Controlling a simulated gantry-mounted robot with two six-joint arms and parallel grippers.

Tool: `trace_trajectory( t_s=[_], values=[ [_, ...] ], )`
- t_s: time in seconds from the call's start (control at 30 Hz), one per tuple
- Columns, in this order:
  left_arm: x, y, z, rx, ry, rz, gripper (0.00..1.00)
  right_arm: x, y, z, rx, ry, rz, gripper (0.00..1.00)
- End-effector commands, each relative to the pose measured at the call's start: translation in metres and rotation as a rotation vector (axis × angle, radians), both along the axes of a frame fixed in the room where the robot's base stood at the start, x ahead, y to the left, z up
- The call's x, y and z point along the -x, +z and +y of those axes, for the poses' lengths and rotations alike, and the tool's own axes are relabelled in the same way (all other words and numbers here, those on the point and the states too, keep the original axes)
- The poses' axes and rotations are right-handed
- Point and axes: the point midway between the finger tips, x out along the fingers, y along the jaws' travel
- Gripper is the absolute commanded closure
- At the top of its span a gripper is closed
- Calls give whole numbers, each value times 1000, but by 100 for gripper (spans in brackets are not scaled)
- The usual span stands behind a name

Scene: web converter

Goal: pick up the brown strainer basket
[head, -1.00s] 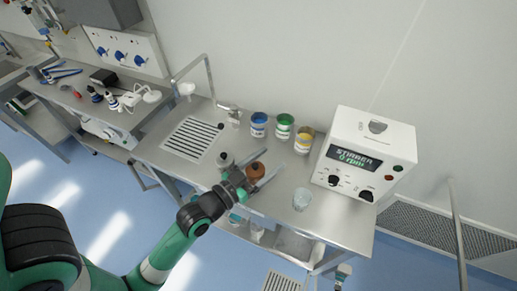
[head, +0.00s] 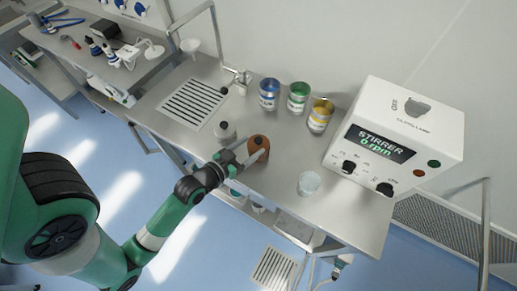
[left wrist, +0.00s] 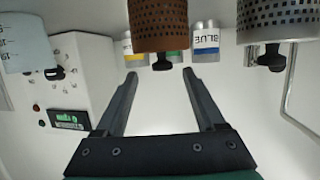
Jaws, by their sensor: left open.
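The brown strainer basket (head: 258,144) stands on the steel bench in the head view. It is a perforated brown cylinder, and in the left wrist view it also shows (left wrist: 158,22), cut by the top edge, with a black knob. My left gripper (head: 254,155) is at the basket in the head view, overlapping its near side. In the left wrist view the left gripper (left wrist: 160,80) has its fingers spread and nothing between them; the basket shows above the fingertips. I cannot tell whether they touch. My right gripper is not in view.
A grey perforated basket (head: 225,133) stands close to the left of the brown one. Blue (head: 269,94), green (head: 298,96) and yellow (head: 320,115) cans line the back. A clear beaker (head: 309,183) and the stirrer box (head: 398,130) are to the right.

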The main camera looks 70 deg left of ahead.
Motion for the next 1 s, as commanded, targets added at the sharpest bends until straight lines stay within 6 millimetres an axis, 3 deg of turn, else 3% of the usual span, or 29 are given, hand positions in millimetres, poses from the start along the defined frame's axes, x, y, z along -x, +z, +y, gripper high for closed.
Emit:
trace_trajectory(
  t_s=[0.1, 0.37, 0.6, 0.87, 0.9, 1.0],
  values=[
    [-17, -7, 9, 0, -1, -1, 29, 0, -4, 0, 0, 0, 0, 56],
    [-27, -11, 15, 0, 0, -1, 29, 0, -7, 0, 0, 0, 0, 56],
    [-59, -23, 35, -2, 0, -1, 29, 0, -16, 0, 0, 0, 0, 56],
    [-64, -24, 37, 0, 0, 0, 29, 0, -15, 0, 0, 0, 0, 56],
    [-64, -24, 37, 0, 0, 0, 30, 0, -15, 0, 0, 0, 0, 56],
    [-64, -24, 37, 1, 0, 0, 48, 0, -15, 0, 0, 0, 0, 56]
  ],
)
